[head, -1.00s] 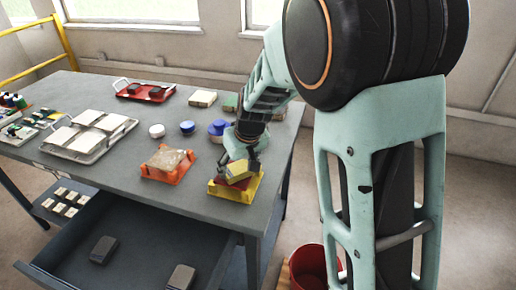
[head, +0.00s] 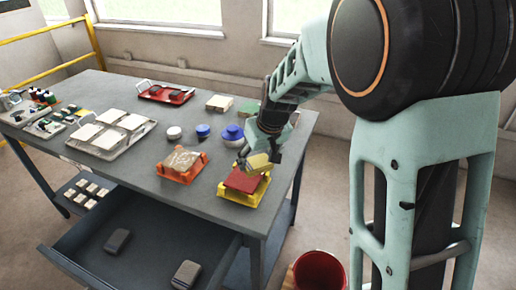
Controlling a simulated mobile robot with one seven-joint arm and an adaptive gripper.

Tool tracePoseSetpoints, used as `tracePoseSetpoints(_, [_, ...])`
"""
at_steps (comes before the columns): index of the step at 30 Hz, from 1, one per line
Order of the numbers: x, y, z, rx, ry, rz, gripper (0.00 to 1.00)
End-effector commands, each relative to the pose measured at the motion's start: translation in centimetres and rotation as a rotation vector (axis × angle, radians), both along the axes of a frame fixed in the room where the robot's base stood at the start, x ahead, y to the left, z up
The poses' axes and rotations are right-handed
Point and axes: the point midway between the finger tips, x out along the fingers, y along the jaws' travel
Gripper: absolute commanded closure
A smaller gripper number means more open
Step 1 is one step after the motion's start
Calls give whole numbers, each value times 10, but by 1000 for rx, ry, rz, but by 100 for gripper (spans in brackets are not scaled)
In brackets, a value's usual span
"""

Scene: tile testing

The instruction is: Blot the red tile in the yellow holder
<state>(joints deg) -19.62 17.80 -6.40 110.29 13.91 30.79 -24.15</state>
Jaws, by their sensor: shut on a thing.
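The red tile (head: 243,181) lies in the yellow holder (head: 236,198) near the right front of the grey table, and most of its top is uncovered. My gripper (head: 262,156) is shut on a pale yellow block (head: 259,163), which looks like a sponge. The block is at the back right edge of the tile. I cannot tell if it touches the tile or hangs just above it. The fingertips are small and partly hidden by the block.
An orange holder with a beige tile (head: 183,159) stands to the left. Behind are a white round container (head: 174,133) and blue-lidded containers (head: 232,132). A red tray (head: 165,95) lies farther back. An open drawer (head: 150,240) juts out in front. A red bucket (head: 318,271) stands below right.

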Motion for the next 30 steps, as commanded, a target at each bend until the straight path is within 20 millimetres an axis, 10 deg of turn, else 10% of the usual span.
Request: tracePoseSetpoints(30, [2,0,21,1,-1,-1,62])
